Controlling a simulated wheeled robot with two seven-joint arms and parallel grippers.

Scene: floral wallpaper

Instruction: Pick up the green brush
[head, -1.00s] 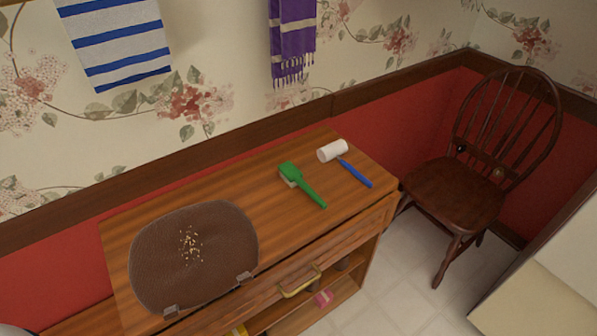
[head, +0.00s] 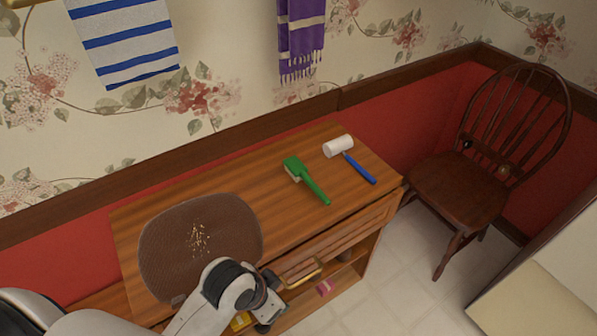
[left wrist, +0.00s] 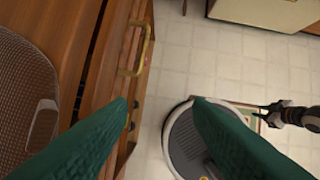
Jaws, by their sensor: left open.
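The green brush (head: 307,180) lies on the wooden cabinet top (head: 255,186), its head toward the wall and its handle slanting to the front right. Pale bristles show at the left of its head. My left gripper (head: 268,318) is in front of the cabinet, below and left of the brush and well apart from it. In the left wrist view its two dark green fingers (left wrist: 160,102) are spread with nothing between them; the brush is not in that view. My right gripper (left wrist: 270,115) seems to show small and dark at the right there; its jaws are unclear.
A brown crumb-strewn mat or seat (head: 165,255) covers the cabinet's left part. A white-headed, blue-handled tool (head: 358,168) lies right of the brush. The drawer has a brass handle (head: 302,271). A wooden chair (head: 460,190) stands at right; floor before the cabinet is partly clear.

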